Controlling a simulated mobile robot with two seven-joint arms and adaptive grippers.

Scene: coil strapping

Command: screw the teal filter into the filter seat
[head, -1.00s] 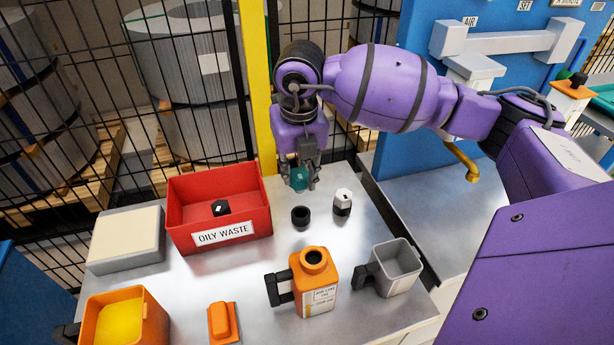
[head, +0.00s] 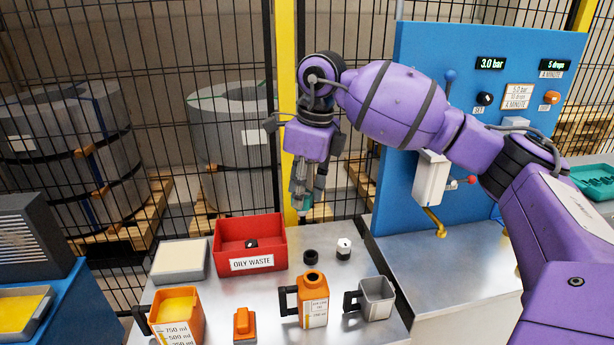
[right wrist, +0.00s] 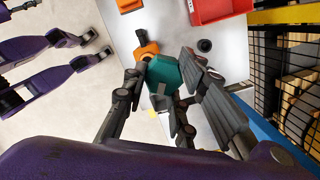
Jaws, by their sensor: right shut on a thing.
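The teal filter (head: 308,202) is held in my right gripper (head: 306,192), whose fingers are shut on it. It hangs above the back of the grey bench, right of the red bin. In the right wrist view the teal filter (right wrist: 165,76) shows as a faceted teal body between the fingers (right wrist: 170,95). A white unit with a red knob (head: 431,178) hangs on the blue panel with a yellow pipe below it. I cannot tell whether it holds the filter seat; no open seat shows clearly. My left gripper is not identifiable in these frames.
The red OILY WASTE bin (head: 280,262) holds a dark part. A black ring (head: 311,257), a white-topped part (head: 344,249), an orange jug (head: 314,301) and a grey cup (head: 377,297) stand on the bench. A wire fence (head: 160,190) rises behind. The right-hand counter (head: 455,270) is largely clear.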

